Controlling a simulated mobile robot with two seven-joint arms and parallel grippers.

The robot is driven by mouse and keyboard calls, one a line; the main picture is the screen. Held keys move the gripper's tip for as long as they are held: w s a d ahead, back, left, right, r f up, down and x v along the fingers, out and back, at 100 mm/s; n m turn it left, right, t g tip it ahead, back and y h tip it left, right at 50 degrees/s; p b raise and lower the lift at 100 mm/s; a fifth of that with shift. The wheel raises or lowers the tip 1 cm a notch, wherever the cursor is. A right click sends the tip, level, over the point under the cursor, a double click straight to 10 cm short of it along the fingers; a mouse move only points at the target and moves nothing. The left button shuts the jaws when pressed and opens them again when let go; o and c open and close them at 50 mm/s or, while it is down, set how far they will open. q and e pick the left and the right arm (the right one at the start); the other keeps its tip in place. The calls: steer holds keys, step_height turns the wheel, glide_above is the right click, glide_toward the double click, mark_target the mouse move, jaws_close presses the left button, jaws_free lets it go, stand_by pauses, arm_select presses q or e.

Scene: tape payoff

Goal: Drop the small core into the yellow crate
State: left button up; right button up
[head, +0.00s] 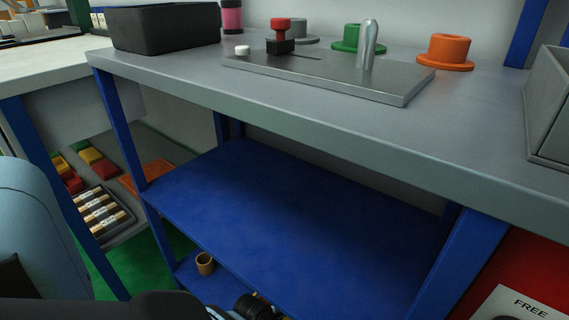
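A small tan-brown hollow cylinder (205,263), which looks like the small core, stands upright on the low blue shelf (187,268) under the workbench. No yellow crate shows in the head view. Neither of my grippers can be made out. A light blue rounded part at the left edge and dark parts along the bottom edge look like my own arms, and they hide part of the low shelf.
The grey bench top (180,67) carries a black bin (165,28), a metal plate with an upright peg (367,45), an orange flanged piece (445,52) and a green one (350,38). A grey bin (550,105) stands right. The upper blue shelf (290,225) is bare.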

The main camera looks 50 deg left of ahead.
arm_select(q)
steer(key=shift+f, duration=0.4)
steer(key=o, duration=1)
steer(key=shift+c, duration=0.2)
steer(key=shift+r, duration=0.15)
steer(key=shift+r, duration=0.3)
steer(key=p+v, duration=0.4)
steer(key=v, duration=0.4)
